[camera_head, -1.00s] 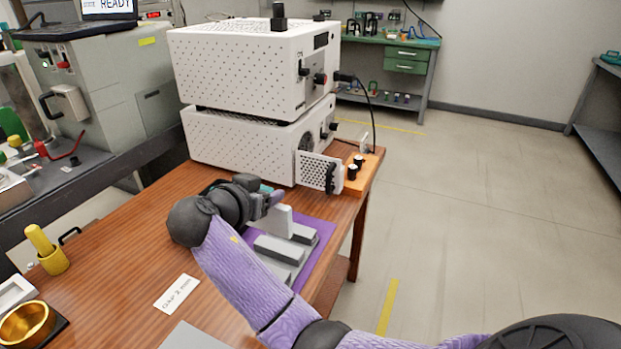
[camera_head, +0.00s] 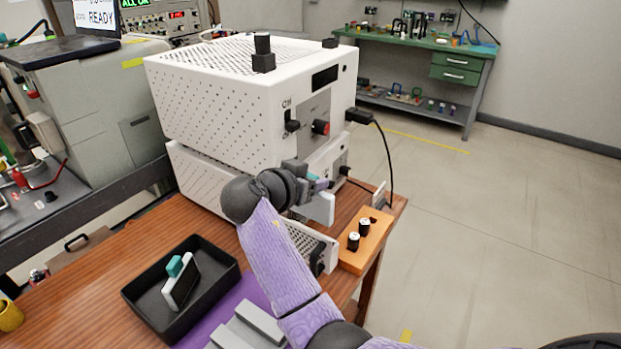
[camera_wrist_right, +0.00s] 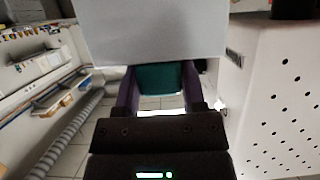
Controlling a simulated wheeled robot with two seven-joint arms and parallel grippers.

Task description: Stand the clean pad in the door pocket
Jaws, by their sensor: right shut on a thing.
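My right gripper (camera_head: 316,186) is shut on the clean pad (camera_head: 319,208), a white plate with a teal grip. In the right wrist view the pad (camera_wrist_right: 155,35) is large at the top, its teal grip (camera_wrist_right: 156,77) between the fingers. The head view shows the pad upright, just above and behind the open perforated door (camera_head: 308,238) of the lower white unit. The door's pocket cannot be made out; my arm covers part of the door. My left gripper is not in view.
A black tray (camera_head: 135,292) holds another pad (camera_head: 183,285) with a teal grip. A purple mat with grey slotted blocks (camera_head: 255,325) lies in front. An orange block (camera_head: 366,243) with two black-and-white knobs stands right of the door. A black cable hangs nearby.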

